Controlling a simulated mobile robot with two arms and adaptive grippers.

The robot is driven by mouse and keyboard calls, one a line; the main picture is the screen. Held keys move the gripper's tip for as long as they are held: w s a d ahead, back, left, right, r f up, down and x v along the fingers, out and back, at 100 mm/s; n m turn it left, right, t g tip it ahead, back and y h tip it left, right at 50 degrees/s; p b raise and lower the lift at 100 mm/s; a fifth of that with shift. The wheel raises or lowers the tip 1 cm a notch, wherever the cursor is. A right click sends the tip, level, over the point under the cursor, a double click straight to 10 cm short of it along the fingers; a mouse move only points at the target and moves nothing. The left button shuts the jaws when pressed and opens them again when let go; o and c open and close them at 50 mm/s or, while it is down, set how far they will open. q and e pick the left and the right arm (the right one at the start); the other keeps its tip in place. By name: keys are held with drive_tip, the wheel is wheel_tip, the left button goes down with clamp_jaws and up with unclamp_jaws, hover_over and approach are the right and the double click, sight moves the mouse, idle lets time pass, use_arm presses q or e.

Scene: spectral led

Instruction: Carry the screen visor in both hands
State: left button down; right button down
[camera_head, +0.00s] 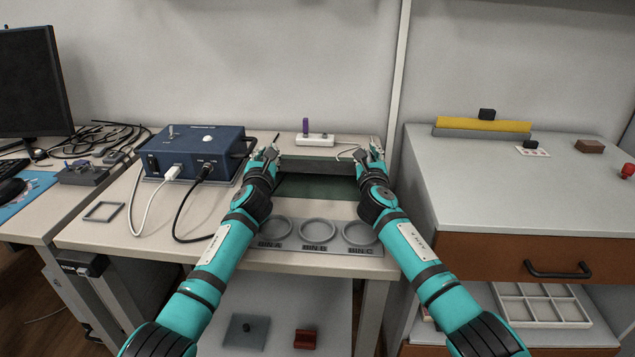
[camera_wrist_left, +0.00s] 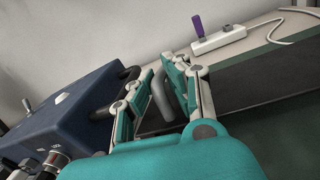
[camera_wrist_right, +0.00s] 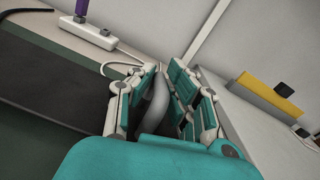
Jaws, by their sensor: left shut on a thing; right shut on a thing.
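The screen visor (camera_head: 318,166) is a long dark grey panel spanning between my two grippers at the back of the middle table. It also shows in the left wrist view (camera_wrist_left: 265,80) and the right wrist view (camera_wrist_right: 45,80). My left gripper (camera_head: 266,153) is shut on the grey curved handle at its left end. My right gripper (camera_head: 371,154) is shut on the grey curved handle (camera_wrist_right: 152,108) at its right end. The visor looks about level. I cannot tell whether its underside touches the table. A dark green surface (camera_head: 310,188) lies in front of and below it.
A blue box (camera_head: 198,150) with cables stands close to my left gripper. A white power strip (camera_head: 314,139) with a purple piece lies behind the visor. A grey three-ring tray (camera_head: 300,247) lies at the front. The right cabinet top (camera_head: 500,190) is mostly clear.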

use_arm(q)
drive_tip(key=c, duration=1.8)
unclamp_jaws()
drive_tip(key=shift+a+f, duration=0.4)
drive_tip(key=shift+f, duration=0.05)
use_arm(e)
drive_tip(key=c, duration=1.8)
unclamp_jaws()
drive_tip(key=shift+d+f, duration=0.4)
drive_tip(key=shift+f, duration=0.05)
use_arm(q)
drive_tip(key=shift+o, duration=1.1)
drive_tip(key=shift+r, duration=0.15)
use_arm(e)
drive_tip(key=shift+o, duration=1.1)
drive_tip(key=shift+r, duration=0.15)
use_arm(q)
drive_tip(key=shift+o, duration=1.2)
drive_tip(key=shift+d, duration=0.1)
use_arm(e)
drive_tip(key=shift+o, duration=1.2)
drive_tip(key=shift+a, duration=0.1)
use_arm(q)
drive_tip(key=shift+d, duration=0.1)
use_arm(e)
drive_tip(key=shift+a, duration=0.15)
